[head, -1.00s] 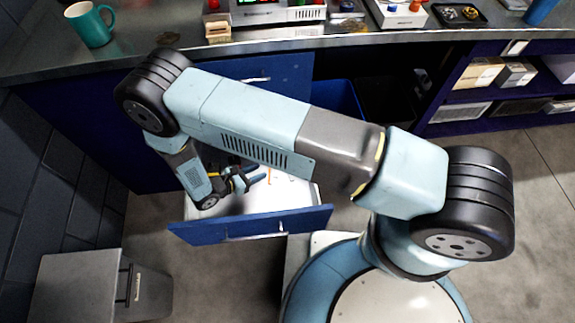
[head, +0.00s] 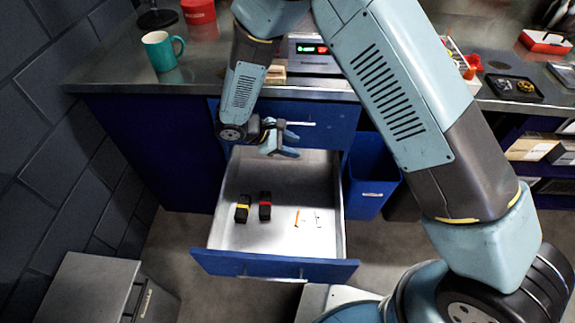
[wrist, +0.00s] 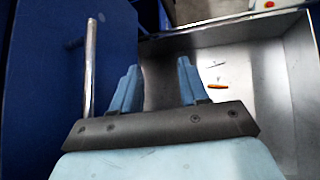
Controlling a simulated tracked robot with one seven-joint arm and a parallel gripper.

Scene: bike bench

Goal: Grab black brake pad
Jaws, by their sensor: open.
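The open drawer (head: 232,235) holds two small black blocks side by side. The left block (head: 242,208) has a yellow band and the right block (head: 265,206) has a red band. They look like brake pads, but I cannot tell which one the task means. My gripper (head: 284,143) is open and empty, above the drawer's back end, close to the closed drawer front. It is apart from both blocks. In the wrist view my open fingers (wrist: 157,82) show with nothing between them, and neither block is visible there.
A thin orange item (head: 297,217) and a small thin item (head: 318,218) lie right of the blocks. A closed drawer's handle (wrist: 90,65) is close to my fingers. A blue bin (head: 370,178) stands right of the drawer. A teal mug (head: 160,50) is on the bench.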

